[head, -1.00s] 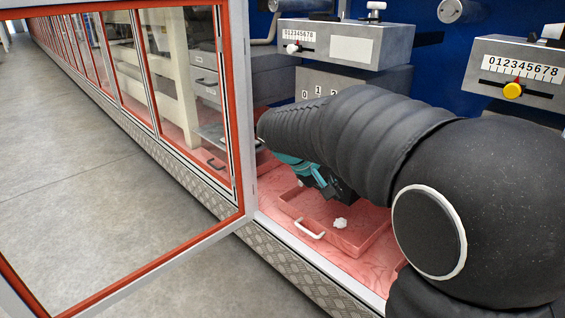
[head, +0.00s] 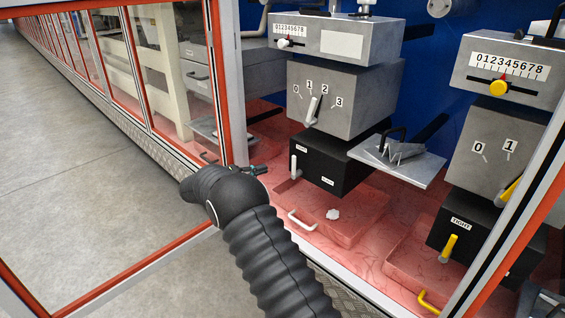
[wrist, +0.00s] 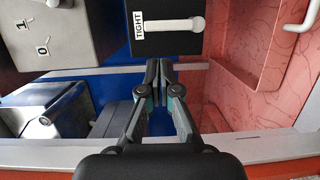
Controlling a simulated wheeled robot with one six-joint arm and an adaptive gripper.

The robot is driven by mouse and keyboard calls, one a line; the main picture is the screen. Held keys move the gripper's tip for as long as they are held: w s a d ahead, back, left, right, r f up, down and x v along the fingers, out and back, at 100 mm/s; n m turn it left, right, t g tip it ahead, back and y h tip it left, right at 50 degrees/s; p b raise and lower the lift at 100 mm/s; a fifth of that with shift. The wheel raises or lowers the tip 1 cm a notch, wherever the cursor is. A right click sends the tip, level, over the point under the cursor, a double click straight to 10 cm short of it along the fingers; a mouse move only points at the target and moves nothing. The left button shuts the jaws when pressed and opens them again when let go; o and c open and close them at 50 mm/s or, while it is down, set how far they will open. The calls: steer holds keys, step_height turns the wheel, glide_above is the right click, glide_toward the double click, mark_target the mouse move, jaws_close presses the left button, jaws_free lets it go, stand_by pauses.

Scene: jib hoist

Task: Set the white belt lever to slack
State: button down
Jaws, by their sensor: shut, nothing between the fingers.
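The white belt lever (head: 295,167) is on the left of the front of a black box (head: 330,165), hanging downward below an upper label. A second label (head: 327,182) is at the box's lower right, too small to read. In the wrist view, the lever (wrist: 180,24) lies across the picture beside the label TIGHT (wrist: 139,22). My gripper (wrist: 159,82) is shut and empty, apart from the lever and below it in that picture. In the head view my gripper (head: 262,171) is mostly hidden behind my wrist, left of the black box.
A grey dial box (head: 340,98) sits above the black box, and a red tray with a white handle (head: 302,222) below it. A grey shelf (head: 397,165) juts out at the right. The red-framed glass door (head: 110,200) stands open at the left. A yellow lever (head: 449,247) is farther right.

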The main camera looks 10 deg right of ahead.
steer(key=shift+w+a+f, duration=0.2)
steer(key=shift+a+f, duration=0.15)
steer(key=shift+a, duration=0.05)
steer(key=x, duration=1)
steer(key=shift+r+p, duration=0.15)
steer(key=shift+p, duration=0.15)
steer(key=shift+a+b, duration=0.1)
steer(key=shift+b, duration=0.35)
